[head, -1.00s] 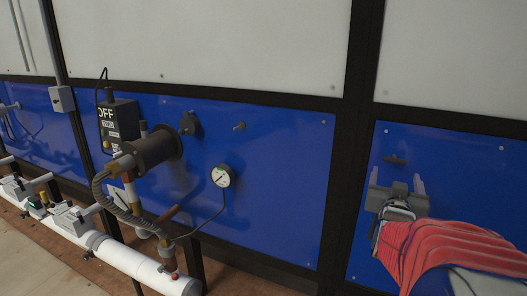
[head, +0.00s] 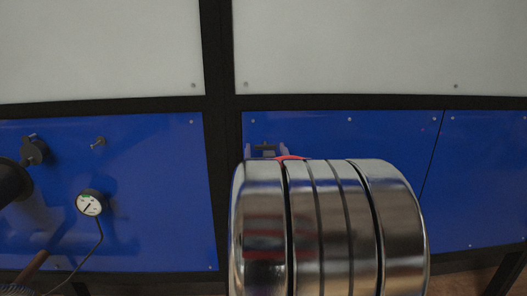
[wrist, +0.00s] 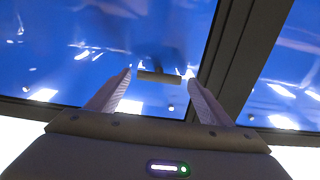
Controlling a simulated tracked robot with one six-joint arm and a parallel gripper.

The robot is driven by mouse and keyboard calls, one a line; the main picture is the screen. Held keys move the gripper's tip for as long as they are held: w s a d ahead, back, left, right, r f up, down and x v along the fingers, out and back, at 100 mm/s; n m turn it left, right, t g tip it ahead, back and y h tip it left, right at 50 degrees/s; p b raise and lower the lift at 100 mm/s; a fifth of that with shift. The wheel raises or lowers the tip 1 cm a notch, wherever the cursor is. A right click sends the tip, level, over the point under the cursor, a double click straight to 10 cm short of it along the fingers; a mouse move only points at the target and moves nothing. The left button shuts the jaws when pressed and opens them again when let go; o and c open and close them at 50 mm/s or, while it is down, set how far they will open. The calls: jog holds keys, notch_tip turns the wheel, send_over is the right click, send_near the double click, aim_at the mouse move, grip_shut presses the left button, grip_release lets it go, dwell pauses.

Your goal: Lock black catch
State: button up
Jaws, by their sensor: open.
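A small dark catch (head: 266,147) is on the blue wall panel (head: 420,130), in line with my gripper in the head view. It also shows in the wrist view (wrist: 160,77), as a short dark bar on the blue panel between my two fingertips. My gripper (wrist: 158,74) is open, with one finger to each side of the catch in the picture and nothing held. I cannot tell whether the fingertips reach it or stop short. In the head view, my arm hides most of the gripper, and only the finger ends show.
A black frame post (head: 222,180) stands between the panels. The blue panel right of my arm is clear.

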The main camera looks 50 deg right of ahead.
jog(key=shift+c, duration=0.5)
jog(key=shift+s, duration=0.1)
jog(key=c, duration=1.4)
jog(key=shift+a, duration=0.1)
